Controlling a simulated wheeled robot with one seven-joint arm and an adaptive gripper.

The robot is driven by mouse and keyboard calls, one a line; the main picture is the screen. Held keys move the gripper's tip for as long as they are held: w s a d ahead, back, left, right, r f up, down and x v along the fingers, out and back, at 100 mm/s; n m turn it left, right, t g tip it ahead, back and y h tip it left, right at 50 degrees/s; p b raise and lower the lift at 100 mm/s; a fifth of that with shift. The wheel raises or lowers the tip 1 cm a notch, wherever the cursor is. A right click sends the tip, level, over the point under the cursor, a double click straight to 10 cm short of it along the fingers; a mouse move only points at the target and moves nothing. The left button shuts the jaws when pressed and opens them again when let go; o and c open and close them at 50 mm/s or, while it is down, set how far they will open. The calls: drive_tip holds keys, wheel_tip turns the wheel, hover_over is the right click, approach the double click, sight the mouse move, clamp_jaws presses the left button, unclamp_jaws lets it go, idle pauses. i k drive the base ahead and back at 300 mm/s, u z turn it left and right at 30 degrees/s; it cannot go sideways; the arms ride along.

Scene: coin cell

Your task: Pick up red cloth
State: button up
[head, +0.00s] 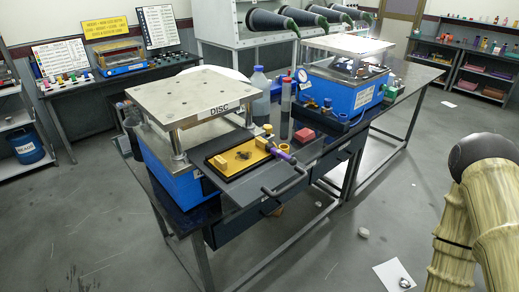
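A small red item (304,135) lies on the dark bench, right of the yellow tray and in front of a dark cylinder. It looks like a folded cloth, but it is too small to be sure. My arm shows at the right edge, well apart from the bench. My gripper is not in view.
The disc press (187,95) with its raised metal plate stands left of the red item. A drawer handle (287,182) sticks out at the bench front. Another blue machine (340,95) stands behind. Paper (392,276) and small litter lie on the open floor.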

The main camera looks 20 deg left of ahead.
sight(305, 135)
drive_tip(key=z, duration=0.4)
drive_tip(key=k, duration=1)
drive_tip(key=z, duration=0.8)
drive_tip(key=i, duration=1.9)
drive_tip(key=u, duration=1.4)
drive_tip(key=i, duration=0.85)
drive_tip(key=u, duration=0.95)
